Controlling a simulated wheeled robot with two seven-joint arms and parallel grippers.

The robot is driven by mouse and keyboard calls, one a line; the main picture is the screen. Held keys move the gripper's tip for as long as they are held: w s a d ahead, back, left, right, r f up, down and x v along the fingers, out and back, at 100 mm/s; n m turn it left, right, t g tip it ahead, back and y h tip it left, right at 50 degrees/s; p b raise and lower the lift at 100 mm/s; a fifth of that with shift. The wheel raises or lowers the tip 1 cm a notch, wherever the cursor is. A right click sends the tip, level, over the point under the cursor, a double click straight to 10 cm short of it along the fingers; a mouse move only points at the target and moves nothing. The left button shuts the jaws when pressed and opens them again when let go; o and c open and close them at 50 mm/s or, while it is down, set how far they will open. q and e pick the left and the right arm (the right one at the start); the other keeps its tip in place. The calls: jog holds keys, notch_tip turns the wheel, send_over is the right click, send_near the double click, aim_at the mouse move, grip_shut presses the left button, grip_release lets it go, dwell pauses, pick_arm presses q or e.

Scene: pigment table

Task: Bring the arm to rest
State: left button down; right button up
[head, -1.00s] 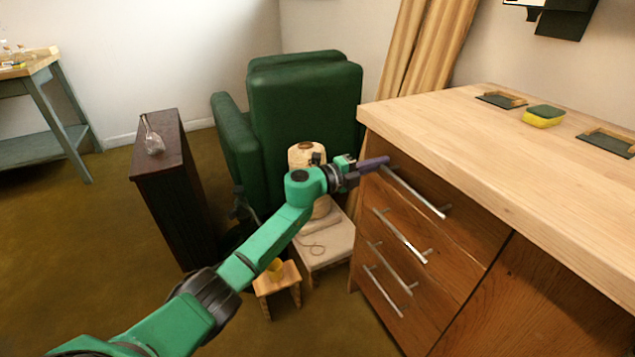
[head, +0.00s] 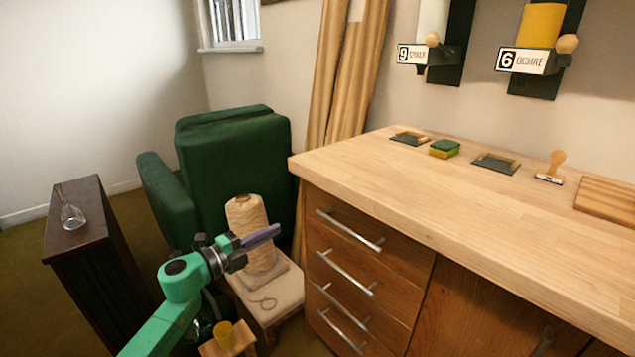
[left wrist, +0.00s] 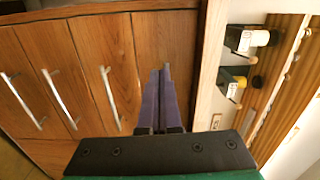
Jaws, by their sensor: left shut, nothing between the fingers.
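My left arm comes in from the lower left in the head view. Its gripper (head: 262,236) is shut and empty, with its purple fingers together. It shows in front of the spool of cream twine and to the left of the drawer cabinet. In the left wrist view the two purple fingers (left wrist: 160,92) lie side by side, pointing toward the wooden drawer fronts, with nothing between them. My right gripper is not in view.
The wooden cabinet (head: 330,275) with metal drawer handles stands right of the gripper. The twine spool (head: 248,217) stands on a low stool (head: 283,295). A green armchair (head: 235,155) is behind, and a dark narrow cabinet (head: 85,250) is at left. The worktop (head: 440,185) holds a sponge (head: 444,148).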

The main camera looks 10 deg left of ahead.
pick_arm(q)
jog(key=s+a+f+n+y+p, duration=0.2)
jog(key=a+f+n+y+p, duration=0.55)
jog(key=f+n, duration=0.45)
jog(key=s+a+f+n+g+y+p, duration=0.3)
jog(key=s+f+n+g+p, duration=0.15)
jog(key=s+f, duration=1)
jog(key=s+d+f+n+g+p, duration=0.1)
jog(key=s+f+n+g+p, duration=0.1)
jog(key=s, duration=0.9)
jog(key=s+d+f+n+g+p, duration=0.2)
jog(key=s+f, duration=0.3)
jog(key=s, duration=0.6)
jog(key=s+d+f+n+g+p, duration=0.1)
jog(key=s+f+n+g+p, duration=0.1)
jog(key=s, duration=0.9)
notch_tip(320, 180, down, 2)
jog(key=g+p, duration=0.1)
jog(key=g, duration=0.1)
jog(key=shift+d+f+g, duration=0.25)
jog(key=shift+d+g, duration=0.1)
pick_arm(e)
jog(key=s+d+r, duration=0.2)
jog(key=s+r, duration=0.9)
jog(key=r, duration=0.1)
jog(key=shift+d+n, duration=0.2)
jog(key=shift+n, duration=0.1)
